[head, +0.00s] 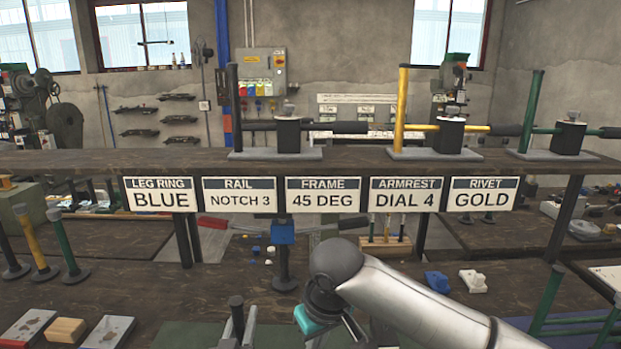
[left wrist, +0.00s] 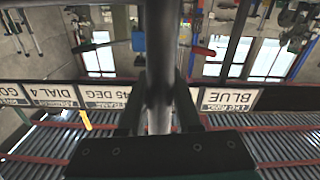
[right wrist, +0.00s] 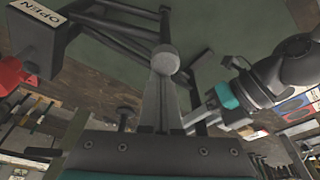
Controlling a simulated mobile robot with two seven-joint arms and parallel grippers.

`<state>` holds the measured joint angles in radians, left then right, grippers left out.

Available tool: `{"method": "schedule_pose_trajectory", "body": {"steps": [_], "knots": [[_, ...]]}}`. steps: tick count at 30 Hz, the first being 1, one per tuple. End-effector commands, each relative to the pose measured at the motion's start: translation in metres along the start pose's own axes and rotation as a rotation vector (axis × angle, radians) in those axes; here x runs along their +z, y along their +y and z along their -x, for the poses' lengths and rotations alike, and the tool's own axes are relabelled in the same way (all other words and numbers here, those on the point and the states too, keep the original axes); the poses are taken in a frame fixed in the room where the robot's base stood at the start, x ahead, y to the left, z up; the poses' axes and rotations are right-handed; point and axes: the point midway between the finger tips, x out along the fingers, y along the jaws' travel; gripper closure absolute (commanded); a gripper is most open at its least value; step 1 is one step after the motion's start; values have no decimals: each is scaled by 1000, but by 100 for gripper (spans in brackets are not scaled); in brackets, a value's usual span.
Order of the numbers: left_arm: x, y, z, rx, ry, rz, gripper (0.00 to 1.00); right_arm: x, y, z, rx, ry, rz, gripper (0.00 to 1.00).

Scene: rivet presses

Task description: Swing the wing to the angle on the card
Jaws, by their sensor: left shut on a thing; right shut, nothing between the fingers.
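The card "FRAME 45 DEG" (head: 323,194) hangs in the middle of the row under the shelf in the head view. It also shows upside down in the left wrist view (left wrist: 100,60). My left gripper (left wrist: 158,112) is shut around a thick grey tube (left wrist: 159,50), which I take for part of the wing. My right gripper (right wrist: 165,105) is shut and empty, just below a grey round end (right wrist: 167,60). Dark frame bars (right wrist: 115,22) lie beyond it. In the head view one of my arms hides much of the lower middle, and the wing's angle cannot be read.
Other cards read BLUE (head: 160,195), NOTCH 3, DIAL 4 and GOLD. A dark post with a blue block (head: 283,233) stands below the cards. A box labelled OPEN (right wrist: 35,30) is near my right gripper. Blocks (head: 66,331) lie at the lower left.

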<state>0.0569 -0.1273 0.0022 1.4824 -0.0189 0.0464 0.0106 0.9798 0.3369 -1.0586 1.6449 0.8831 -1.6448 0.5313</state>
Motion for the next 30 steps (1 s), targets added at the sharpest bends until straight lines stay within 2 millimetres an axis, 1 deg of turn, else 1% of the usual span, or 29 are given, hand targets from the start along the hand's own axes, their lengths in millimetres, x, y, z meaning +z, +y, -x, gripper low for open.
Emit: {"method": "schedule_pose_trajectory", "body": {"steps": [1,9,24,30], "knots": [[14,0,4,0,-35,7,100,2,0,0,0,-1,0,100],[14,0,4,0,-35,7,100,12,-4,2,-1,-1,0,100],[14,0,4,0,-35,7,100,12,-5,2,0,-1,0,100],[14,0,4,0,-35,7,100,18,-6,4,-1,-1,-1,100]]}}
